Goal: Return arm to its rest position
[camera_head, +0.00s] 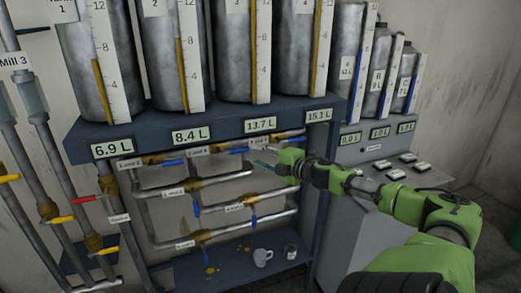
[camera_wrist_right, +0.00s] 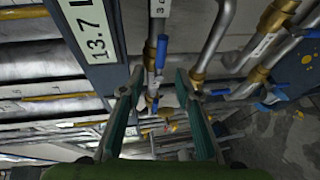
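My right arm, green and grey, comes in from the lower right in the head view. Its right gripper (camera_head: 264,158) is in front of the pipes, just under the blue shelf edge and below the 13.7 L display. In the right wrist view the right gripper (camera_wrist_right: 157,95) has its two teal fingers spread apart, with no object held between them. A blue valve handle (camera_wrist_right: 161,48) shows beyond and between the fingers; whether a finger touches it I cannot tell. My left gripper is in neither view.
A blue rack (camera_head: 220,122) holds several metal tanks above the pipes and valves. A grey console (camera_head: 385,170) with buttons is at the right. Red and yellow valve handles are at the left.

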